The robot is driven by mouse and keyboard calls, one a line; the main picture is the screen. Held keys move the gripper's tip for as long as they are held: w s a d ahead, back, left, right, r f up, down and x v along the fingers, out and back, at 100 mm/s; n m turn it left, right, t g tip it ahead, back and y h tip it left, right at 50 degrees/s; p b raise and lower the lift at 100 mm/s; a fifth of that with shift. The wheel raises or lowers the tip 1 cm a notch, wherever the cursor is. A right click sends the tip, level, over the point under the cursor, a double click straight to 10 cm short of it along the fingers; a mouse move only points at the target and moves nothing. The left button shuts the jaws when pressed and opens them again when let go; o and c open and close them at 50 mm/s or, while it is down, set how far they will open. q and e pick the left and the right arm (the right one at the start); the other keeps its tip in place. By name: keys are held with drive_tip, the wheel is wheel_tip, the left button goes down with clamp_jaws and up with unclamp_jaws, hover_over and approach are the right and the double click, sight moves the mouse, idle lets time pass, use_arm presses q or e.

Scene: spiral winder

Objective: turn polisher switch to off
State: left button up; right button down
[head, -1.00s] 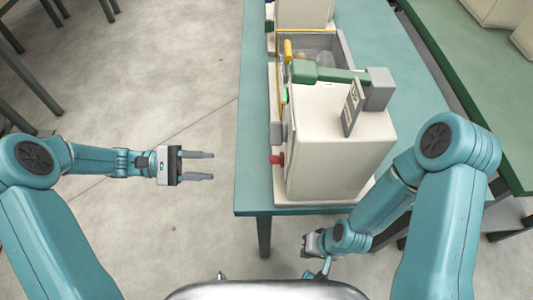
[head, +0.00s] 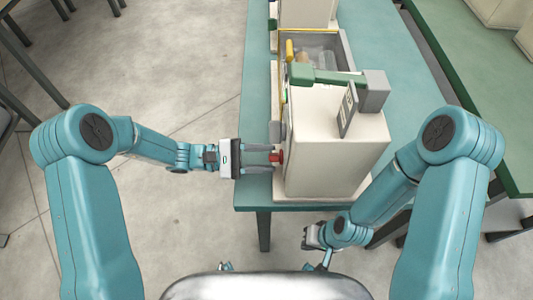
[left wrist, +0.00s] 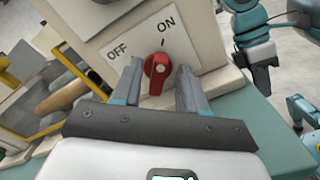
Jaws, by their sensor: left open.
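The polisher (head: 333,145) is a cream box machine on the teal table. Its red rotary switch (left wrist: 157,72) shows in the left wrist view on a white plate, with OFF to the left and ON at the upper right. The knob's white mark points up toward ON. The switch also shows in the head view (head: 277,156), on the machine's left face. My left gripper (head: 275,157) is open, its fingertips on either side of the knob; I cannot tell whether they touch it. My right gripper (head: 312,237) is low by the table's front edge; its jaws are unclear.
The teal table (head: 252,192) carries the machine near its front left corner. A green arm (head: 325,76) and a grey box sit on top of the machine. A green table (head: 470,90) stands to the right. The floor at left is open.

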use_arm(q)
drive_tip(key=shift+d+r, duration=0.1)
drive_tip(key=shift+d, duration=0.25)
drive_tip(key=shift+d, duration=0.1)
clamp_jaws()
